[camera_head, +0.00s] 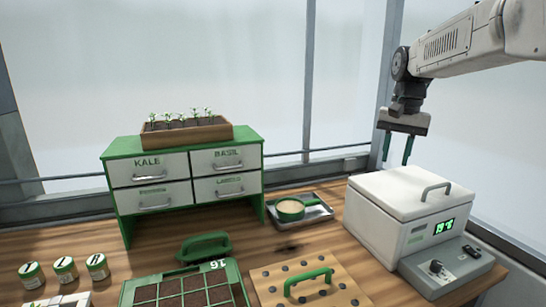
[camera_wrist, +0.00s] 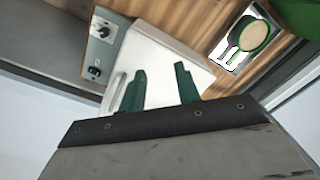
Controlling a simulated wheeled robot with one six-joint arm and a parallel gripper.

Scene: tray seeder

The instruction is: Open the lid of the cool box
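The white cool box (camera_head: 383,223) stands at the right end of the wooden bench. Its lid (camera_head: 405,190) is shut, with a grey bar handle (camera_head: 436,188) on top near the right front side. In the wrist view the lid (camera_wrist: 160,65) lies beyond my fingers, and the handle (camera_wrist: 117,92) shows left of them. My gripper (camera_head: 398,150) hangs above and behind the lid's back edge, fingers pointing down. In the wrist view my gripper (camera_wrist: 160,84) has its two green fingers spread apart with nothing between them.
A grey control panel (camera_head: 440,270) fronts the box. Left of it are a metal tray (camera_head: 322,212) with a green-rimmed sieve (camera_head: 291,209), a peg board (camera_head: 265,275) with a green handle and a seed tray (camera_head: 128,292). A drawer cabinet (camera_head: 190,190) stands behind. Window posts rise behind the arm.

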